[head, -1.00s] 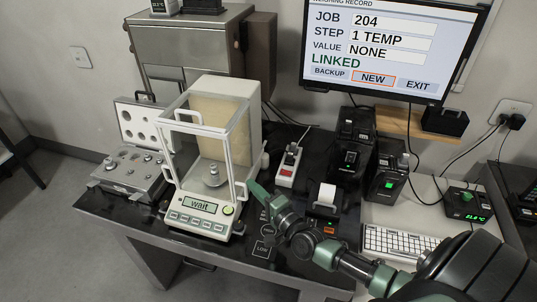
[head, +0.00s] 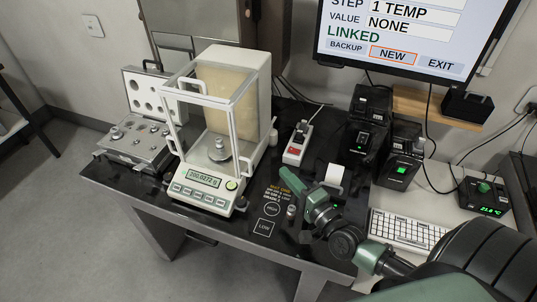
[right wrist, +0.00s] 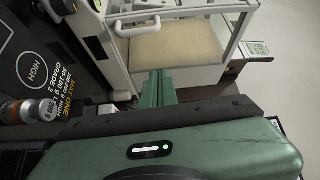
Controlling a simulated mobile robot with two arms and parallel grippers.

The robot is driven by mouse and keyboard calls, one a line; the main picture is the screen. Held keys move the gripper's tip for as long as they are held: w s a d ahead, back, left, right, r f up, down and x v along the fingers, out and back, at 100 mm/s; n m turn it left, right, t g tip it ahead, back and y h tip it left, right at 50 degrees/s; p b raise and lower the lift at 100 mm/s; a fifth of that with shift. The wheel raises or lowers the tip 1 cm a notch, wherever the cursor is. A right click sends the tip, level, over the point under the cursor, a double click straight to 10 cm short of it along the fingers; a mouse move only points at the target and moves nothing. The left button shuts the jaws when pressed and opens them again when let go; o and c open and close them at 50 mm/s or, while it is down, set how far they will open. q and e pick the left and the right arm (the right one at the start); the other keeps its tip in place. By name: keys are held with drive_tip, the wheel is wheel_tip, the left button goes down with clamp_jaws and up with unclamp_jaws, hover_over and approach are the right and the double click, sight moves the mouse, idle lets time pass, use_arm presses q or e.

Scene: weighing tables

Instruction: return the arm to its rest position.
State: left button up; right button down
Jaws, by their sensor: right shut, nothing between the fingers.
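My right gripper (head: 287,176) is shut and empty in the head view, over the black bench to the right of the balance. Its closed green fingers (right wrist: 157,88) also show in the right wrist view, pointing toward the balance's case. The right arm (head: 345,240) comes in from the lower right. The white balance (head: 207,197) stands on the bench with a metal weight (head: 219,153) on its pan inside the glass case. Its display appears to read 200.0272 g. My left gripper is not in view.
A small metal cylinder (head: 291,210) stands by the HIGH and LOW marks, close to the arm. A weight case (head: 135,140) lies open at left. A power strip (head: 297,145), printer (head: 335,177), black devices and keyboard (head: 405,229) crowd the right. The monitor (head: 400,35) hangs above.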

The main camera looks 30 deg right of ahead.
drive_tip(key=s+a+f+n+g+y, duration=0.2)
drive_tip(key=s+a+f+n+g, duration=0.15)
drive_tip(key=a+n, duration=0.3)
drive_tip(key=s+a+f+n+g+y, duration=0.1)
drive_tip(key=s+a+f+n+g, duration=0.1)
drive_tip(key=s+a+n+g, duration=0.35)
drive_tip(key=s+d+f+n+g+h, duration=0.2)
drive_tip(key=s+n+g+h, duration=0.35)
drive_tip(key=s, duration=0.65)
wheel_tip(320, 180, down, 26)
drive_tip(key=s+f+g+b, duration=0.1)
drive_tip(key=s+g, duration=0.1)
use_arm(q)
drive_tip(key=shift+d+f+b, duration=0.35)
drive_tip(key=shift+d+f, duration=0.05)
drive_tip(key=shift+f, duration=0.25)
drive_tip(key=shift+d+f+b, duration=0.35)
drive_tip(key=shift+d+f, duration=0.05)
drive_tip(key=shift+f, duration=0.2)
use_arm(e)
drive_tip(key=s+d+f+n, duration=0.1)
drive_tip(key=s+d+f, duration=0.2)
drive_tip(key=s+f, duration=1.4)
drive_tip(key=shift+f+g, duration=0.2)
drive_tip(key=shift+g, duration=0.15)
